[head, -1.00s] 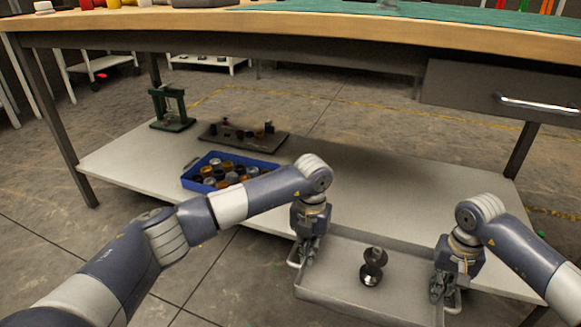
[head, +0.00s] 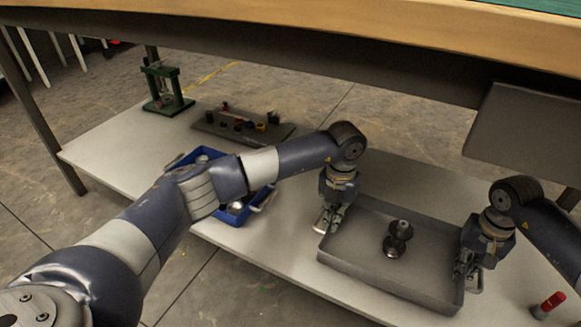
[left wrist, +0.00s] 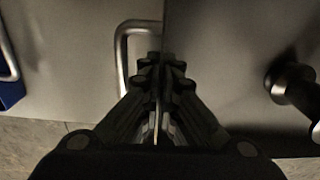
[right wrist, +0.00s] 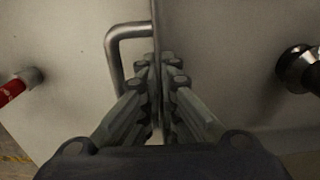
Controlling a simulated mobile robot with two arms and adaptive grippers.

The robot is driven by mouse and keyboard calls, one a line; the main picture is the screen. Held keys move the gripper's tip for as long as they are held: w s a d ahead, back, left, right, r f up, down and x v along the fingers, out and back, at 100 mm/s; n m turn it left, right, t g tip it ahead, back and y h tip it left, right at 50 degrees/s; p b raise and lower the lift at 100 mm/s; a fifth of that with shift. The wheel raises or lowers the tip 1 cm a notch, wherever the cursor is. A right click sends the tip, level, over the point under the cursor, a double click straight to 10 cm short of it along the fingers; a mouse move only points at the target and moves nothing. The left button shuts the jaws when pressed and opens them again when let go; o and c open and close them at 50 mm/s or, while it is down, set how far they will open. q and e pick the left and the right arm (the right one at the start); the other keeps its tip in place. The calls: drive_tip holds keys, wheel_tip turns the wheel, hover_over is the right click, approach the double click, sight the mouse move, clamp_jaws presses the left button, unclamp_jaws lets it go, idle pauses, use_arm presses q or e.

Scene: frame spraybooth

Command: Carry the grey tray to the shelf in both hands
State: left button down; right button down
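The grey tray (head: 350,264) is over the lower shelf (head: 285,262) under the bench, level or nearly so. I cannot tell whether its base touches the shelf. A dark metal spool-shaped part (head: 397,238) stands in it. My left gripper (head: 327,222) is shut on the tray's left side wall, beside a bent metal handle (left wrist: 124,45). My right gripper (head: 466,277) is shut on the right side wall, beside the other handle (right wrist: 112,50). In both wrist views the wall runs between the fingers.
A blue bin (head: 235,217) with parts sits left of the tray, partly behind my left arm. A dark board with small items (head: 230,130) and a green stand (head: 166,90) are farther back. A red cylinder (head: 548,305) stands right. The bench top (head: 400,25) overhangs, with a drawer (head: 525,135).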

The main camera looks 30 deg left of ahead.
use_arm(q)
drive_tip(key=shift+w+r, duration=0.1)
drive_tip(key=shift+w, duration=0.45)
use_arm(e)
drive_tip(key=shift+w+r, duration=0.1)
drive_tip(key=shift+w, duration=0.4)
use_arm(q)
drive_tip(key=shift+s+r, duration=0.1)
drive_tip(key=shift+s, duration=0.05)
use_arm(e)
drive_tip(key=shift+s, duration=0.1)
use_arm(q)
drive_tip(key=shift+f, duration=0.2)
